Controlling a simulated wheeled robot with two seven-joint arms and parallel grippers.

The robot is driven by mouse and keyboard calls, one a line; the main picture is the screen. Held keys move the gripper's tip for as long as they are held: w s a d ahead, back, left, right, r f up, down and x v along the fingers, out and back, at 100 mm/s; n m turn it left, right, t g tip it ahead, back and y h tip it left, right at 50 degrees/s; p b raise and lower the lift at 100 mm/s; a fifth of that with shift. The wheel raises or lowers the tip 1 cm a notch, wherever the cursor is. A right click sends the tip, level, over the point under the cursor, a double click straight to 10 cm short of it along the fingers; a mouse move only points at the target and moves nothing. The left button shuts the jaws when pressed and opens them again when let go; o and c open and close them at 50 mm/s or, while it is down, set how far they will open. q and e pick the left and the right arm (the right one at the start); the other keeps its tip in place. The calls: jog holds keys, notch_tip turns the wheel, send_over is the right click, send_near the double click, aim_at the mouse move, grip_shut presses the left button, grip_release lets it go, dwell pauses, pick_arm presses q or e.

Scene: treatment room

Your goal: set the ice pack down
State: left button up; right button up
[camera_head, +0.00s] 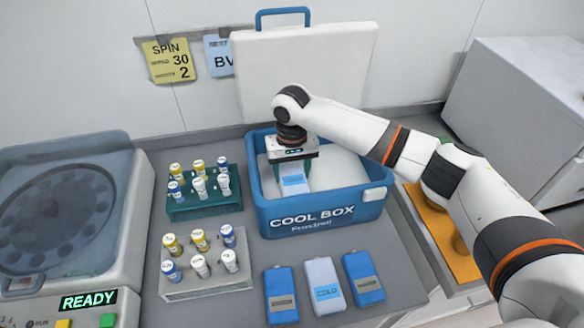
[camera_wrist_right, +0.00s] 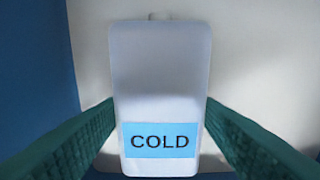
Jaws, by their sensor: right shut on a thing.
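My right gripper (camera_head: 293,178) reaches down into the open blue cool box (camera_head: 318,216), near its left side. It is shut on a white ice pack (camera_head: 296,185) with a light blue label. In the right wrist view the ice pack (camera_wrist_right: 160,70) stands between the two green fingers (camera_wrist_right: 160,140), its label reading COLD. The white inside of the box lies behind it. I cannot tell whether the pack touches the box floor. Another white pack marked COLD (camera_head: 325,286) lies on the counter in front of the box. My left gripper is not in view.
Blue packs (camera_head: 281,295) (camera_head: 363,279) lie on either side of the counter's white pack. A green rack (camera_head: 203,206) and a grey rack (camera_head: 207,283) of capped tubes stand left of the box. A centrifuge (camera_head: 62,215) is at far left. The box lid (camera_head: 305,70) stands upright behind.

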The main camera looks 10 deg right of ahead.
aim_at(292, 175)
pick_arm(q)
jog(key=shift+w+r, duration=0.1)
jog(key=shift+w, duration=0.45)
pick_arm(e)
jog(key=shift+f, duration=0.1)
jog(key=o, duration=1.1)
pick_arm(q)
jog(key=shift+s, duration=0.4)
pick_arm(e)
jog(key=shift+r, duration=0.5)
pick_arm(q)
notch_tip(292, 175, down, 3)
jog(key=b, duration=0.2)
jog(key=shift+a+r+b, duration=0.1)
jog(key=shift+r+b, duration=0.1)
jog(key=shift+b, duration=0.1)
pick_arm(e)
notch_tip(292, 175, up, 11)
